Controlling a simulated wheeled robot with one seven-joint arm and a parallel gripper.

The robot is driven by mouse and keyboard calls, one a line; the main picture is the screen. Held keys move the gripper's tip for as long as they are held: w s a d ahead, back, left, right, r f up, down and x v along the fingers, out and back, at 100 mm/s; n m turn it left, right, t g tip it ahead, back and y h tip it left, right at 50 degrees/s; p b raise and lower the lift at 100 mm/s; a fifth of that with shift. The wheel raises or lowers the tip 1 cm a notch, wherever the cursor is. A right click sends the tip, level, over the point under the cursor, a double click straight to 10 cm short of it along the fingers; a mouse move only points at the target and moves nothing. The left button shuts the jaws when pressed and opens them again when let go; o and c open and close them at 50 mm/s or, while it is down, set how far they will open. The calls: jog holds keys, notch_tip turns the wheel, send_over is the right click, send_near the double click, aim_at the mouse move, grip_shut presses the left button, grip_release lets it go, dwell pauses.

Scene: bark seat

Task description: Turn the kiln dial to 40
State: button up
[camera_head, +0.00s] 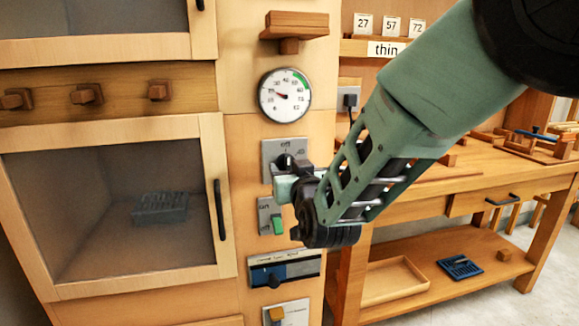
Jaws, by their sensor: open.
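The kiln is a wooden cabinet with a glass-fronted door (140,130). The dial's grey plate (299,147) is on the panel to the right of that door, with "off" and what looks like "40" marked along its top. The dark dial knob (284,161) shows only partly. My gripper (286,178) is open, directly in front of the lower part of the plate. It covers part of the knob, so I cannot tell whether the jaws are around the knob or touching it. The knob's setting is also not readable.
A round gauge (285,95) is above the dial, under a wooden ledge (296,26). A green switch (277,223) and a blue-black slider panel (285,270) are below my gripper. A workbench (465,176) with a lower shelf stands right.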

aim_at(287, 164)
jog(key=shift+x, duration=1.3)
jog(key=c, duration=1)
jog(key=shift+o, duration=0.2)
